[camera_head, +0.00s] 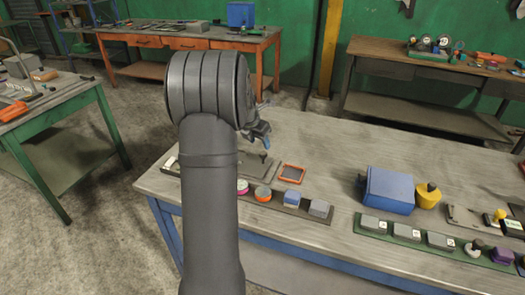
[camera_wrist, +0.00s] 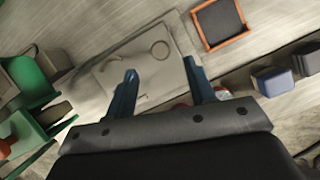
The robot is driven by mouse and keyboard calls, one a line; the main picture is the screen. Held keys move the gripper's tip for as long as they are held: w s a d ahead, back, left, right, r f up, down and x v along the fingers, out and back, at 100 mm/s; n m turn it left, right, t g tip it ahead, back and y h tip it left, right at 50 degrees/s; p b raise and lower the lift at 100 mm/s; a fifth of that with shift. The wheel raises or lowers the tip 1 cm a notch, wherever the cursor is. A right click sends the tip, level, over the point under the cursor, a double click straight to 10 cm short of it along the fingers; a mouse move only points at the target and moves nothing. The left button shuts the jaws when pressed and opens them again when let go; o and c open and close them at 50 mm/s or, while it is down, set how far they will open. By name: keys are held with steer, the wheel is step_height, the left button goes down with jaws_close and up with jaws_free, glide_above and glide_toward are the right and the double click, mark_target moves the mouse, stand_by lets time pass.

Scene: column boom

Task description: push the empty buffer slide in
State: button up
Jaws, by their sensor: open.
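My gripper (camera_wrist: 162,82) shows in the wrist view with its two blue fingers spread apart and nothing between them. In the head view only part of the gripper (camera_head: 262,133) shows past my arm, above the left part of the workbench. A flat grey plate (camera_wrist: 148,64) lies beyond and below the fingers, with a round ring-like mark on it. This plate, possibly the buffer slide, also shows in the head view (camera_head: 262,172), partly hidden by my arm. No part lies on its visible surface. I cannot tell how far in it sits, or whether the fingers touch it.
An orange-rimmed dark square tray (camera_head: 292,174) lies right of the plate. A dark strip (camera_head: 279,206) with several small parts runs along the front. A blue box (camera_head: 388,190), a yellow object (camera_head: 427,196) and a green rack (camera_head: 408,240) stand further right.

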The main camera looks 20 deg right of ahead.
mark_target(263, 152)
steer(key=x, duration=0.6)
steer(key=shift+f, duration=0.2)
jaws_close()
